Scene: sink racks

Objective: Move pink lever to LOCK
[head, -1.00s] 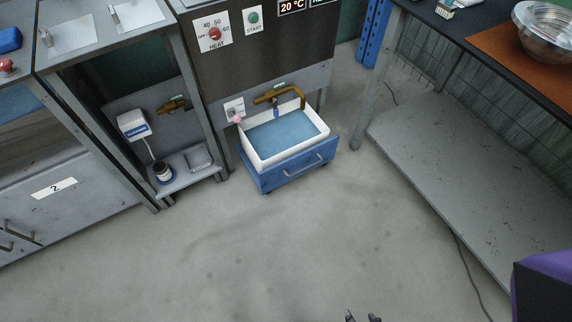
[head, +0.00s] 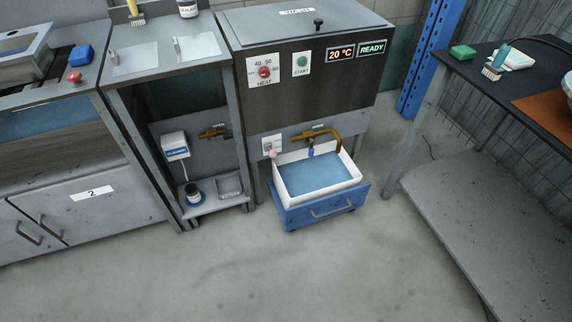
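The pink lever (head: 273,154) is a small pink knob at a white plate (head: 270,144) on the lower front of the dark machine (head: 310,95). It sits just above the back left corner of the white basin of water. The lettering on the plate is too small to read, so I cannot tell the lever's setting. Neither of my grippers is in view.
A dark table (head: 495,85) stands right. The floor (head: 250,270) in front is clear.

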